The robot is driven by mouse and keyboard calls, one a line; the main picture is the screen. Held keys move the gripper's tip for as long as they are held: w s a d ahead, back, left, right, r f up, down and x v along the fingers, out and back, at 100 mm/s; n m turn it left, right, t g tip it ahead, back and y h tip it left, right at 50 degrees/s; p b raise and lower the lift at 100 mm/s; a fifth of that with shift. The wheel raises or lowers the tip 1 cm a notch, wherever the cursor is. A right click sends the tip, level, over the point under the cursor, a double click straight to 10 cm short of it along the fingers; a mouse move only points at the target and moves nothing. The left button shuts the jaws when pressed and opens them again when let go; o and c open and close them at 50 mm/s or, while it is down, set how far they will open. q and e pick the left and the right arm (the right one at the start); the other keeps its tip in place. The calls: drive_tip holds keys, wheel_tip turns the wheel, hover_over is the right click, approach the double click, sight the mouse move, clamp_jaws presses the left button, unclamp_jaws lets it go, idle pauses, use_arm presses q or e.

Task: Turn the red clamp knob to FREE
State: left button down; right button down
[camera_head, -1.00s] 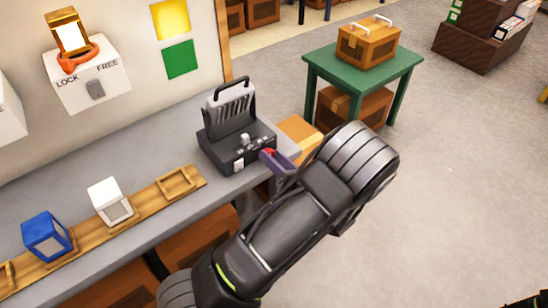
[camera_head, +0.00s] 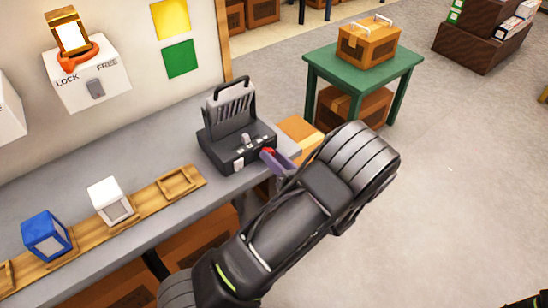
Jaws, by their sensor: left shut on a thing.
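A white wall box (camera_head: 92,85) at the upper left bears the words LOCK and FREE. An orange-red knob-like piece (camera_head: 76,54) sits on its top, under a gold-framed block (camera_head: 68,34). A black machine (camera_head: 235,138) stands on the grey bench, with a small red knob (camera_head: 268,152) at its right front corner. My left gripper (camera_head: 274,158), with purple-grey fingers, is shut on this small red knob; the fingers partly hide it. No marking can be read beside it. My right gripper is not in view.
A wooden rail (camera_head: 142,197) along the bench's front bears a blue block (camera_head: 46,236) and a white block (camera_head: 110,202). A green table (camera_head: 325,69) with a wooden crate (camera_head: 368,42) stands behind my left arm.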

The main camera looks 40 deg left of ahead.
use_arm(q)
drive_tip(key=n+b, duration=0.1)
drive_tip(key=n, duration=0.4)
drive_tip(key=n+b, duration=0.2)
drive_tip(key=n, duration=0.3)
drive_tip(key=shift+s, duration=0.15)
idle(0.4)
drive_tip(key=c, duration=1.3)
unclamp_jaws()
drive_tip(key=v, duration=0.7)
drive_tip(key=shift+d+b, duration=0.35)
drive_tip(key=shift+d, duration=0.05)
drive_tip(key=shift+s, duration=0.15)
